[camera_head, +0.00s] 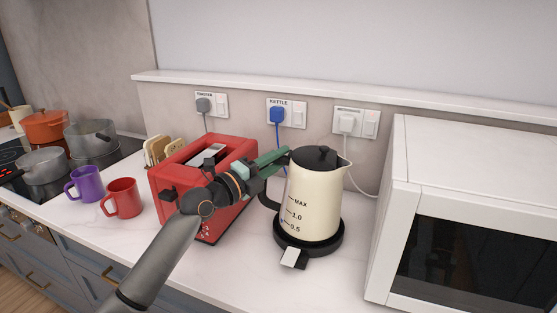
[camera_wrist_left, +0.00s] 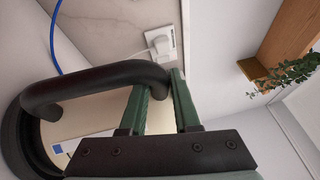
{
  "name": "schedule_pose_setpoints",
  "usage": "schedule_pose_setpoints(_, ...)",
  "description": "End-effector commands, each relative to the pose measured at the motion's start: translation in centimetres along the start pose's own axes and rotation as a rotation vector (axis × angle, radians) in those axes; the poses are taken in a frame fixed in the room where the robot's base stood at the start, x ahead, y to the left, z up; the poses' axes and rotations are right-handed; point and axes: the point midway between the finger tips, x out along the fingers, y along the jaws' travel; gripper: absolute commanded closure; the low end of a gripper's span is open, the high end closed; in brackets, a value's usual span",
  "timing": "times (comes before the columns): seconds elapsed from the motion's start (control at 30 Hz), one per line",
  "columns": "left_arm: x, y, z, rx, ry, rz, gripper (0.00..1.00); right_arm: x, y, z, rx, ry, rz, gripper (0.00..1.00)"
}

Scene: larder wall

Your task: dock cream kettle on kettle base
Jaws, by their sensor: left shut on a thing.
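The cream kettle (camera_head: 318,197) with black lid and black handle stands upright at the kettle base (camera_head: 318,250), a black disc with a pale switch at its front. The kettle's bottom appears to be on the base; I cannot tell whether a thin gap is left. My left gripper (camera_head: 281,159) is shut on the upper part of the kettle's handle, at the kettle's left. In the left wrist view its green fingers (camera_wrist_left: 160,88) straddle the black handle (camera_wrist_left: 85,84), with the cream body behind. My right gripper is not in view.
A white microwave (camera_head: 470,170) stands at the right. A red mug (camera_head: 123,198) and a purple mug (camera_head: 87,184) are at the left. A blue cord runs from the kettle socket (camera_head: 277,115).

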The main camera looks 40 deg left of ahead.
Motion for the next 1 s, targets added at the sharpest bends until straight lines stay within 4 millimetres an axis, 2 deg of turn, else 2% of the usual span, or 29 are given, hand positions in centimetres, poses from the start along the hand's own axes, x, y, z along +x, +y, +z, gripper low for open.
schedule_pose_setpoints(0.03, 0.0, -0.6, 0.1, -0.001, -0.004, -0.019, 1.00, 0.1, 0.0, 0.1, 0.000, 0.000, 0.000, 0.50)
schedule_pose_setpoints(0.53, -0.1, 0.3, 0.0, 0.000, -0.003, -0.014, 1.00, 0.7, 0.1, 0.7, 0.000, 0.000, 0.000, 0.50)
schedule_pose_setpoints(0.57, -0.1, 0.3, 0.0, -0.001, -0.003, -0.014, 0.68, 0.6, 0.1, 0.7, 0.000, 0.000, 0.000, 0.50)
schedule_pose_setpoints(0.63, -0.1, 0.3, -0.1, -0.001, -0.002, -0.012, 0.60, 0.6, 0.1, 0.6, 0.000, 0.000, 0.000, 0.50)
schedule_pose_setpoints(0.67, -0.1, 0.3, -0.1, 0.000, -0.002, -0.011, 0.58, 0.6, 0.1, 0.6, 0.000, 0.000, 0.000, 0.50)
schedule_pose_setpoints(0.97, -0.1, 0.6, -0.1, 0.000, 0.000, -0.005, 0.58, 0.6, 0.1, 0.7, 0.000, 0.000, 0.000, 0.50)
schedule_pose_setpoints(1.0, -0.1, 1.4, -0.3, 0.002, 0.004, 0.015, 0.58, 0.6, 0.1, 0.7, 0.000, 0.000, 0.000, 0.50)
